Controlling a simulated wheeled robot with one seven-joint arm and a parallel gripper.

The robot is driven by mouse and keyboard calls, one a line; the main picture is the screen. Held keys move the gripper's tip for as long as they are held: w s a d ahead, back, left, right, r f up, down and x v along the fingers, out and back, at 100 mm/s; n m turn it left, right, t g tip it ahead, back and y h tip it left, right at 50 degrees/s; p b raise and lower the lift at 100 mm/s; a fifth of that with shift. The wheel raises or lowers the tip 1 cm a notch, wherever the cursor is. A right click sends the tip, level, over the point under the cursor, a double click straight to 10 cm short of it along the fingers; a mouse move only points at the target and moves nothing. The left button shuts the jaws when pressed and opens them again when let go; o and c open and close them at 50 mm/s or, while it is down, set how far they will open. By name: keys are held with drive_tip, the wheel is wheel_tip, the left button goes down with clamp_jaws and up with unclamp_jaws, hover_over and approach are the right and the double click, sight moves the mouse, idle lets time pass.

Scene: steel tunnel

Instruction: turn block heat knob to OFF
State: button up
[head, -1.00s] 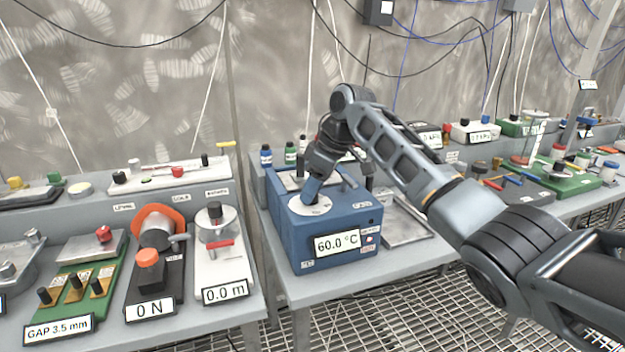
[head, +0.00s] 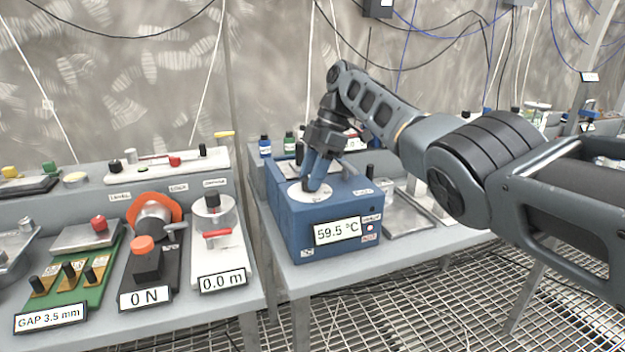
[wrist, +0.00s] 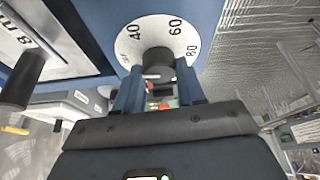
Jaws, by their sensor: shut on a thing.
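The blue heater block (head: 328,215) sits on the grey bench, its display (head: 337,231) reading 59.5 °C. On its top left is a white round dial (head: 298,196). The dial also shows in the wrist view (wrist: 150,27), with the marks 40, 60 and 80 readable. At its centre is the dark block heat knob (wrist: 158,56). My gripper (head: 314,184) points down over the dial, with its blue fingers on either side of the knob and shut on it. In the head view the fingers hide the knob.
A metal tray (head: 412,220) lies to the right. A white unit reading 0.0 m (head: 222,282) is on the left bench, across a narrow gap.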

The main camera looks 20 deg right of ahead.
drive_tip(key=shift+n, duration=0.4)
drive_tip(key=o, duration=1.1)
drive_tip(key=shift+c, duration=0.2)
drive_tip(key=v, duration=0.7)
drive_tip(key=shift+r, duration=0.45)
drive_tip(key=shift+w+d, duration=0.1)
